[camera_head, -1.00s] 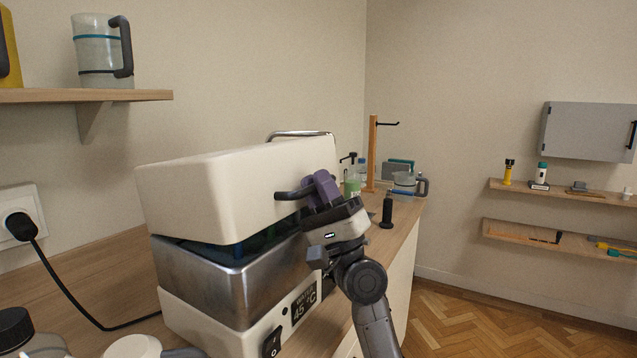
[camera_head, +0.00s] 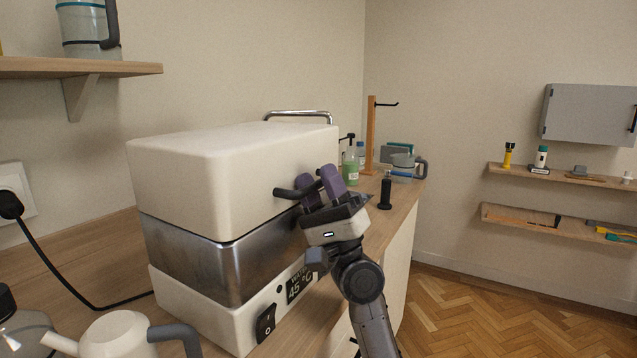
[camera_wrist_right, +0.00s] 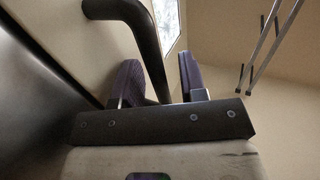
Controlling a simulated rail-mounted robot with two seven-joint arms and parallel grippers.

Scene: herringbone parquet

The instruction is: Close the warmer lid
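The warmer (camera_head: 195,257) is a steel and cream box on the counter. Its cream lid (camera_head: 180,185) sits level on the steel body, with no gap showing along the front and near side. A dark curved handle (camera_head: 288,193) sticks out from the lid's front. My right gripper (camera_head: 327,183) is at this handle with its two purple fingers spread apart. In the right wrist view, the handle (camera_wrist_right: 143,35) runs between the fingers of the right gripper (camera_wrist_right: 160,80), with space beside it. My left gripper is not in view.
A white kettle-like pot (camera_head: 115,335) stands at the near left. A power cord (camera_head: 60,285) runs along the counter (camera_head: 100,250). Behind the warmer are a green bottle (camera_head: 350,170), a wooden stand (camera_head: 371,135) and a dark upright object (camera_head: 385,190). Floor to the right is clear.

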